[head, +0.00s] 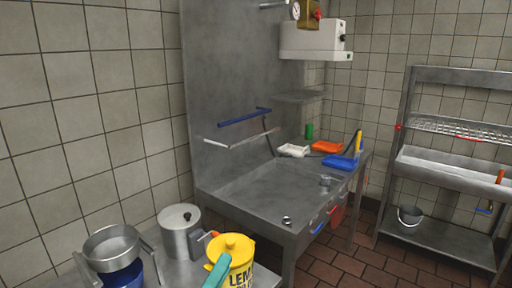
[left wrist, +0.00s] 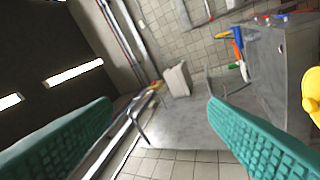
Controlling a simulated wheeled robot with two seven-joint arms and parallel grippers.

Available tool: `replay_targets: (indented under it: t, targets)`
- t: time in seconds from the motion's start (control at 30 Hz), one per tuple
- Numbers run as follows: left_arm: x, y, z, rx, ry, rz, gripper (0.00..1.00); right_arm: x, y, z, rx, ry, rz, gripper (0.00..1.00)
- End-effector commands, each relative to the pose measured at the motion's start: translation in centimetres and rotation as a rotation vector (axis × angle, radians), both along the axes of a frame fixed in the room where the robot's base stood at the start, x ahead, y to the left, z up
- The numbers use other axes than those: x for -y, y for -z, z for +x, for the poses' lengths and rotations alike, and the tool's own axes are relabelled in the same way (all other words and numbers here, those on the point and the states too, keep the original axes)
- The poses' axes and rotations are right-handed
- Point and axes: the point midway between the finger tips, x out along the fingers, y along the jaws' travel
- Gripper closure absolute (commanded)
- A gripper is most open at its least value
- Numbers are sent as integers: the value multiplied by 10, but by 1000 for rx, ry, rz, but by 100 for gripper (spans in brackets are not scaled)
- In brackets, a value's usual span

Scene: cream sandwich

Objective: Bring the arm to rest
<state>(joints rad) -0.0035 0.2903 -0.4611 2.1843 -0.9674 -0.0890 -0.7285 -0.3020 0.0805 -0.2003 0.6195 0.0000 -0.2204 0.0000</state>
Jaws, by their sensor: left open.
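My left gripper (head: 217,272) shows in the head view as a teal finger at the bottom edge, in front of the yellow lemon container (head: 240,262). Whether the finger touches the container cannot be told. In the left wrist view, my left gripper (left wrist: 160,108) has its two teal ribbed fingers wide apart with nothing between them. That view is tilted, with a steel surface and tiles beyond the fingers. A yellow object (left wrist: 312,95) is cut off at its right edge. My right gripper is in neither view.
A lidded steel pot (head: 181,235) and a steel pan (head: 111,246) above a blue container (head: 124,275) stand near the lemon container. Beyond is a steel table (head: 262,195) with white, orange and blue trays at its far end. A steel shelf (head: 440,238) with a bucket (head: 410,216) stands right.

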Motion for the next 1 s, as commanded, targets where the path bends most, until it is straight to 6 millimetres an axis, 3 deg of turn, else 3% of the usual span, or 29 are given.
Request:
replay_targets:
  t: [0.03,0.17,0.33,0.5,0.7,0.83,1.0]
  targets:
    - [-25,16,4,-146,-65,-145,32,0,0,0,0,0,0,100]
    - [-84,72,3,-516,-239,-516,32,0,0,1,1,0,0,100]
    - [-132,163,-42,-970,-489,-946,32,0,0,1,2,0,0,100]
    - [-145,222,-104,-1287,-705,-1216,32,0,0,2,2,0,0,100]
    - [-144,257,-172,-1546,-918,-1406,32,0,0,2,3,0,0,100]
    - [-140,269,-214,-1689,-1054,-1490,32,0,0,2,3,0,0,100]
    - [-138,312,-205,-1708,-1079,-1485,32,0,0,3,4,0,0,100]
